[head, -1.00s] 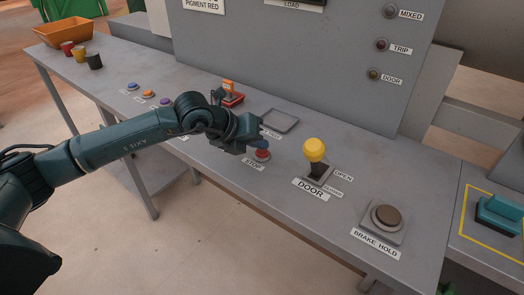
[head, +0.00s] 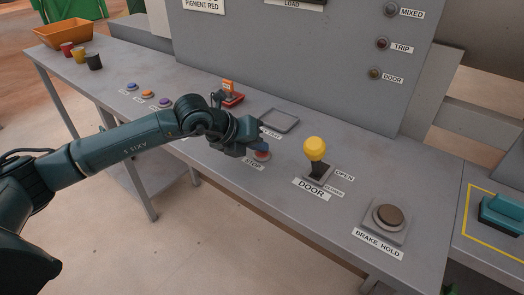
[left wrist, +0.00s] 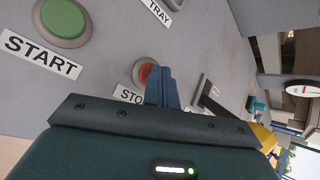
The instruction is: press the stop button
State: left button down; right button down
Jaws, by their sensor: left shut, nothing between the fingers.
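The red stop button (head: 262,156) sits in a round grey base on the bench, with the STOP label (head: 253,164) in front of it. My left gripper (head: 262,146) is shut and empty, its fingertips at the button's top and partly covering it. In the left wrist view the stop button (left wrist: 147,74) shows beside the blue fingers (left wrist: 161,80). I cannot tell whether the fingertips touch it or whether it is pushed down. My right gripper is not in view.
A yellow-knobbed DOOR lever (head: 315,150) stands close to the right. The BRAKE HOLD button (head: 389,215) is further right. An empty shallow tray (head: 279,121) lies behind. The green START button (left wrist: 63,19) shows in the left wrist view. A grey panel (head: 300,60) rises at the back.

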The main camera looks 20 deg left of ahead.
aim_at(258, 155)
pick_arm(q)
jog(key=shift+r+p, duration=0.4)
jog(key=shift+r, duration=0.5)
jog(key=shift+r+p, duration=1.35)
jog(key=shift+r, duration=1.2)
